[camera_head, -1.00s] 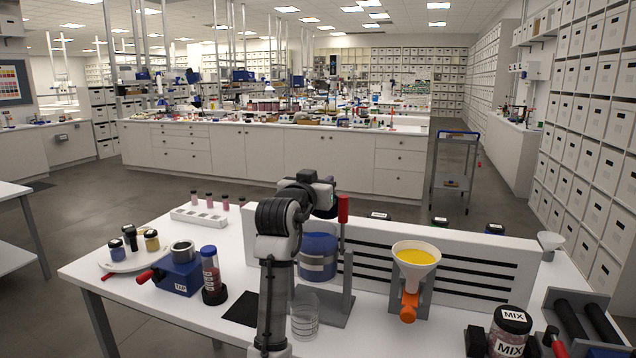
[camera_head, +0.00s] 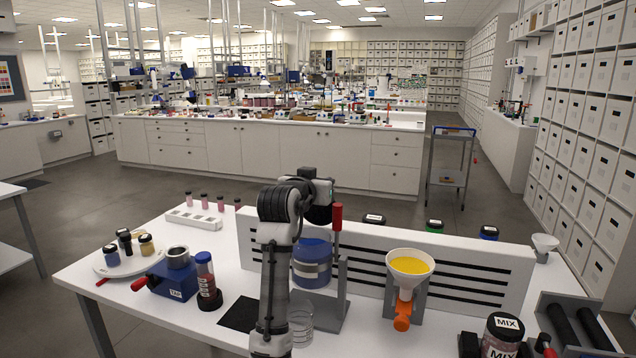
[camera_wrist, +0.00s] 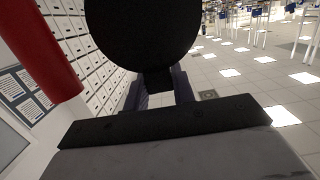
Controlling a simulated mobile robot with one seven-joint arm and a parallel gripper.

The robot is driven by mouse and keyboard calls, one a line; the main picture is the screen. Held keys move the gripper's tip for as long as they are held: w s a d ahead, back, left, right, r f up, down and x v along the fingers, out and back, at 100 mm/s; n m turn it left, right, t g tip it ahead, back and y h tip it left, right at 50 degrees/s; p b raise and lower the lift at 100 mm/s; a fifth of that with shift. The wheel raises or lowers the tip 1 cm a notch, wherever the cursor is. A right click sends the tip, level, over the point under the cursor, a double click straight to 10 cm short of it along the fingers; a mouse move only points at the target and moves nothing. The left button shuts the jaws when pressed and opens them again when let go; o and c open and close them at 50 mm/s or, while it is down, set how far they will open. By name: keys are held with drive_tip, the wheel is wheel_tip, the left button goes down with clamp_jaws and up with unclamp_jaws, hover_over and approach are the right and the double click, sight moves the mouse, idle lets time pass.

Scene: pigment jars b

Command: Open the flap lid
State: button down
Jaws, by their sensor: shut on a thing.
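The flap lid (camera_wrist: 155,35) is a black round disc, large at the top of the wrist view, with a small tab at its lower edge. My gripper (camera_wrist: 160,92) has its two fingers closed around that tab. In the head view the black lid (camera_head: 319,214) stands steeply tilted above the blue container (camera_head: 311,268), just below my gripper (camera_head: 322,196). The blue container sits on a grey stand (camera_head: 333,313) with a red handle (camera_head: 338,217) to the right. My arm partly covers the container. The lid's hinge is hidden.
A white slotted panel (camera_head: 465,262) stands close behind. A funnel of yellow powder (camera_head: 409,262) stands to the right and a clear beaker (camera_head: 301,328) in front. A blue block (camera_head: 173,281) and a red-filled tube (camera_head: 206,278) stand left. MIX jars (camera_head: 503,333) are at front right.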

drive_tip(key=c, duration=1.2)
unclamp_jaws()
drive_tip(key=shift+f, duration=0.1)
drive_tip(key=shift+o, duration=0.2)
drive_tip(key=b+v, duration=0.5)
drive_tip(key=v, duration=0.9)
